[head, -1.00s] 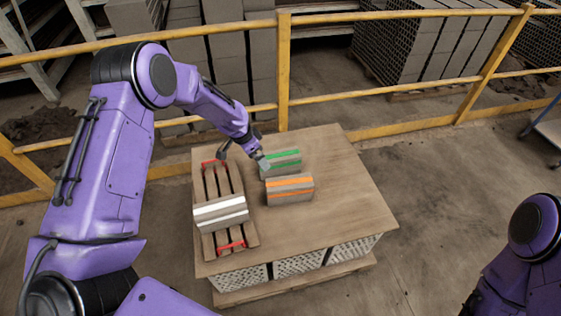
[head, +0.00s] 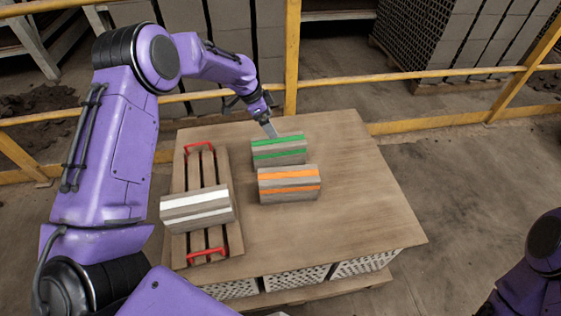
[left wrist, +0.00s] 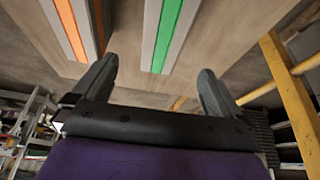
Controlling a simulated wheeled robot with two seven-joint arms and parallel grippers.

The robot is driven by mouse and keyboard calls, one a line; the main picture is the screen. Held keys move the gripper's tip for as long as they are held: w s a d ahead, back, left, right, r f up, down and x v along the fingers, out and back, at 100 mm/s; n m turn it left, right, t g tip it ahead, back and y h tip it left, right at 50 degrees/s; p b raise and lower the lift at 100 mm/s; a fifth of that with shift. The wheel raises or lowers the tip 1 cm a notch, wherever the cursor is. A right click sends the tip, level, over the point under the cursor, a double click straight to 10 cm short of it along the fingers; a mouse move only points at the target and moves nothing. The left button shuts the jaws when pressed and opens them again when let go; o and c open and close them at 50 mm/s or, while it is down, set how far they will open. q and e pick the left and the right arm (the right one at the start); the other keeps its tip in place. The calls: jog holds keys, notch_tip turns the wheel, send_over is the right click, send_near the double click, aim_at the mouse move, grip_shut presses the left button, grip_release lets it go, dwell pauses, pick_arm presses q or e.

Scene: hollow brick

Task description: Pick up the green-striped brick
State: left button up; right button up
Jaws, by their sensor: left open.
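The green-striped brick (head: 279,150) lies on the wooden table top, behind the orange-striped brick (head: 289,184). My left gripper (head: 269,128) is at the far edge of the green-striped brick, slightly above it. In the left wrist view my left gripper (left wrist: 155,85) is open and empty. There, the green-striped brick (left wrist: 167,35) shows between the two fingers, and the orange-striped brick (left wrist: 72,25) is to the left. Whether a finger touches the brick is unclear. My right arm shows at the lower right, but its gripper is out of view.
A white-striped brick (head: 197,208) lies across a slatted wooden pallet (head: 234,236) with red handles on the table's left. The right side of the table (head: 360,215) is clear. A yellow railing (head: 440,120) runs behind the table.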

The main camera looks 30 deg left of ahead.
aim_at(279, 140)
pick_arm(q)
notch_tip(279, 140, down, 3)
jog(key=shift+f+b, duration=0.1)
jog(key=shift+b, duration=0.65)
jog(key=x, duration=1)
jog(key=shift+w, duration=0.25)
jog(key=shift+s, duration=0.1)
jog(key=shift+c, duration=0.9)
jog(key=c, duration=1.5)
jog(key=shift+r, duration=0.35)
jog(key=shift+c, duration=0.6)
